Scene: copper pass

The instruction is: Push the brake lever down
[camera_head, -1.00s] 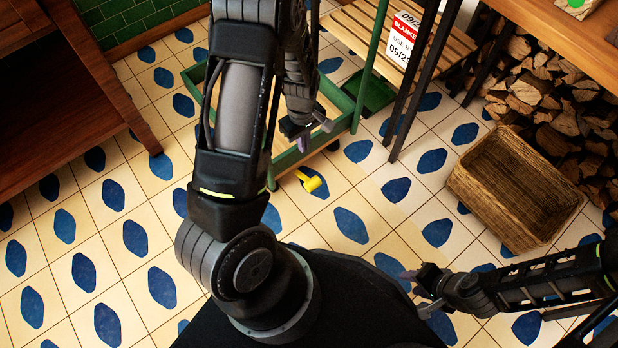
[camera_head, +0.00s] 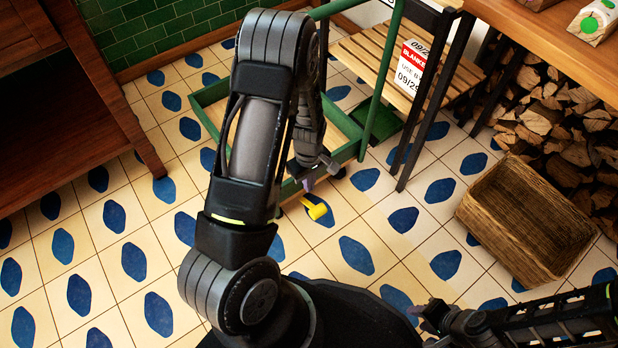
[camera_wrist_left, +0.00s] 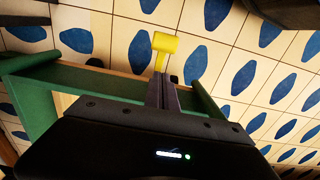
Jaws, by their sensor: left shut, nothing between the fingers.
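The brake lever is a short yellow pedal (camera_head: 316,208) low at the near edge of the green-framed cart (camera_head: 290,190). In the left wrist view its yellow head (camera_wrist_left: 164,43) sticks out past the cart edge, just beyond my fingertips. My left gripper (camera_head: 310,178) is shut and empty, just above the lever in the head view. In the left wrist view its fingers (camera_wrist_left: 161,80) line up with the lever's stem; I cannot tell whether they touch it. My right gripper (camera_head: 424,324) is open and empty at the lower right, away from the cart.
A slatted wooden rack (camera_head: 365,55) with a label stands behind the cart. A wicker basket (camera_head: 480,190) sits on the tiled floor to the right, before stacked firewood (camera_head: 560,130). A brown wooden cabinet (camera_head: 95,90) stands at left. The floor (camera_head: 100,290) at lower left is clear.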

